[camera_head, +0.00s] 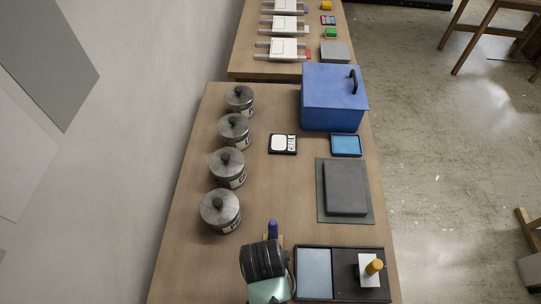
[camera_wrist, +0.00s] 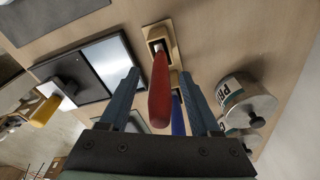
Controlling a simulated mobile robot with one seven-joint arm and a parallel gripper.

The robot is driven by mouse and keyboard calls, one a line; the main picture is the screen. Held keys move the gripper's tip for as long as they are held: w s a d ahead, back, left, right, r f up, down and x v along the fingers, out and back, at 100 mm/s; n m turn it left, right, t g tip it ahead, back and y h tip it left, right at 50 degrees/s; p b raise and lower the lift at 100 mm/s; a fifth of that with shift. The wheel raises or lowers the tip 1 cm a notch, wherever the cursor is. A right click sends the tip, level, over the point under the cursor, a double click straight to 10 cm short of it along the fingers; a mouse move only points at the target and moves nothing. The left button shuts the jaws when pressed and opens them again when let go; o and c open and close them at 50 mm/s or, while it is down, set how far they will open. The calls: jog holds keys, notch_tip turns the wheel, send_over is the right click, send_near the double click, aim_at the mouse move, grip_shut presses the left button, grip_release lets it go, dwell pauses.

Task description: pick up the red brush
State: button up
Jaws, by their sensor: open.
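The red brush (camera_wrist: 160,88) shows in the wrist view with its red handle toward the camera, its far end at a wooden holder (camera_wrist: 155,33). My gripper (camera_wrist: 161,76) is open, with one dark finger on each side of the red handle. I see gaps on both sides, so it does not grip the handle. A blue-handled brush (camera_wrist: 177,116) is partly hidden behind the red one; a blue handle also stands in the head view (camera_head: 272,229) just beyond my wrist. In the head view my arm hides the red brush.
Metal lidded pots (camera_head: 221,210) line the wall side. A black tray (camera_head: 341,249) holds a pale pad and a yellow-knobbed stamp (camera_head: 372,267) right of my arm. A grey slab (camera_head: 346,187), blue box (camera_head: 332,105) and chalk box (camera_head: 283,144) lie farther back. The table's middle is clear.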

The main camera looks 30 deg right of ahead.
jog(key=shift+w+d+f, duration=0.1)
jog(key=shift+d+f, duration=0.05)
jog(key=shift+f, duration=1.2)
grip_shut()
